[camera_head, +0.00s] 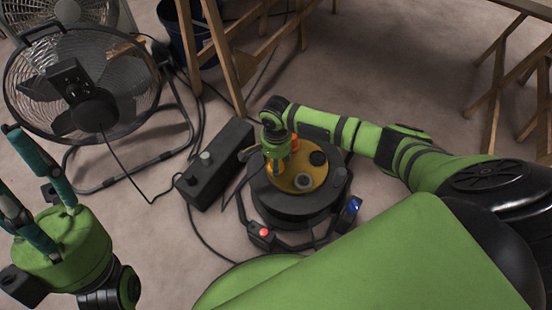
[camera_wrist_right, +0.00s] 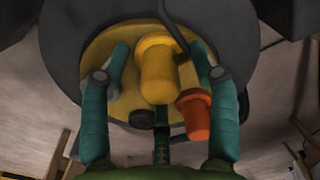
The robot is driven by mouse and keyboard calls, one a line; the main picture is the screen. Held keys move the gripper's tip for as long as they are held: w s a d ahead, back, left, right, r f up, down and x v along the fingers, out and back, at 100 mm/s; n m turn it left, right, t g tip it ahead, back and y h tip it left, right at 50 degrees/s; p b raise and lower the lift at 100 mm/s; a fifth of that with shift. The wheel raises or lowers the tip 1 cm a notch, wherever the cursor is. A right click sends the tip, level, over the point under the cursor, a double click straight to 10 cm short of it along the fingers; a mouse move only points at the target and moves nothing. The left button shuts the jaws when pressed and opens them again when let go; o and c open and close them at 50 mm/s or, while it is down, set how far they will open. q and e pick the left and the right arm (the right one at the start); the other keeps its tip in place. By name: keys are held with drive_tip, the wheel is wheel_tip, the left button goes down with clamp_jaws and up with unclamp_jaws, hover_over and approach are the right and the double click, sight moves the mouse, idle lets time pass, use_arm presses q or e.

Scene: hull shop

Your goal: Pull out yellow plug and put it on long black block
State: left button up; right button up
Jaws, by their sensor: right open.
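The yellow plug (camera_wrist_right: 155,72) stands in the yellow top plate (camera_wrist_right: 95,45) of a round black unit. In the right wrist view, my right gripper (camera_wrist_right: 162,62) is open, its teal fingers on either side of the plug with gaps visible. In the head view, my right gripper (camera_head: 278,160) points down over the unit (camera_head: 290,205) and largely hides the plug. The long black block (camera_head: 212,170) lies on the floor just left of the unit, with a grey round plug (camera_head: 205,157) on its top. My left gripper (camera_head: 14,165) is at the far left, fingers apart and empty.
An orange plug (camera_wrist_right: 195,115) stands close beside the right finger in the wrist view. Dark plugs (camera_head: 318,158) also sit on the plate. Cables run around the unit. A fan (camera_head: 85,85) stands at the left, wooden trestles (camera_head: 215,50) behind.

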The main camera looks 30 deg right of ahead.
drive_tip(key=shift+p, duration=0.3)
drive_tip(key=shift+c, duration=0.4)
clamp_jaws()
